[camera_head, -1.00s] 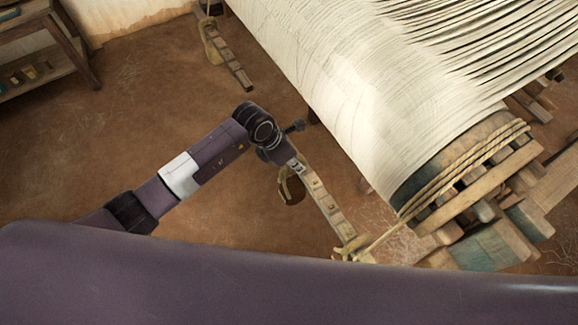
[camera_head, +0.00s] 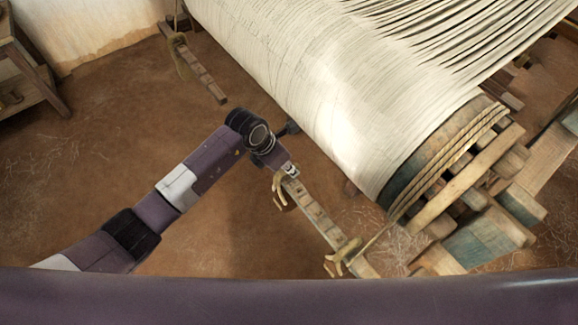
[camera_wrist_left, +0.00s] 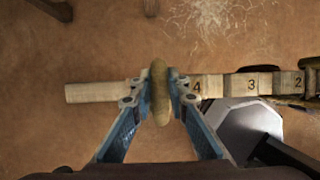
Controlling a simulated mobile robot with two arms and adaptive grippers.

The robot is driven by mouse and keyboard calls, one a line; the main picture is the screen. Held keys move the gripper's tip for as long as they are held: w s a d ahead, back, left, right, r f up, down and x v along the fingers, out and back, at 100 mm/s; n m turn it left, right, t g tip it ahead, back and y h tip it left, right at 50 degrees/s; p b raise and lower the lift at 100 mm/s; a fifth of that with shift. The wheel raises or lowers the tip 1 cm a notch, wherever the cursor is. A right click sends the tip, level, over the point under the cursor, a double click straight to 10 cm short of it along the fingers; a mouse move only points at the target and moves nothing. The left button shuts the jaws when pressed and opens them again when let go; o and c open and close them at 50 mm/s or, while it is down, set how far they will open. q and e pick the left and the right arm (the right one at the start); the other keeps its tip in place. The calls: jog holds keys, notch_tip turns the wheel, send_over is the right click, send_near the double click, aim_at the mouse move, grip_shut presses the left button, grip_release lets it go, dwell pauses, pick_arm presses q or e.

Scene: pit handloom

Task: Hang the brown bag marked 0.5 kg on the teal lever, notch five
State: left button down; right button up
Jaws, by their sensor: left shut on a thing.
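My left gripper (camera_wrist_left: 160,98) is shut on a tan, rounded piece (camera_wrist_left: 159,72), apparently the bag's hanging loop. It crosses the line of a pale wooden lever (camera_wrist_left: 94,92) just past the numeral 4, toward the bare end. Numerals 3 and 2 show farther right. In the head view the left gripper (camera_head: 288,170) is at the far end of this notched lever (camera_head: 320,222). A tan loop (camera_head: 278,192) shows beside it. The bag's body and its 0.5 kg mark do not show. I cannot tell whether the loop rests on the wood. My right gripper is not in view.
The loom's white warp (camera_head: 330,90) and its roped beam (camera_head: 455,150) stand to the right. A cord loop (camera_head: 342,262) is around the lever's near end. Another notched lever (camera_head: 195,66) lies farther back. The brown floor at left is open.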

pick_arm(q)
jog(key=shift+f, duration=0.2)
dwell(0.7)
jog(key=c, duration=1.8)
grip_release()
jog(key=shift+s+f, duration=0.1)
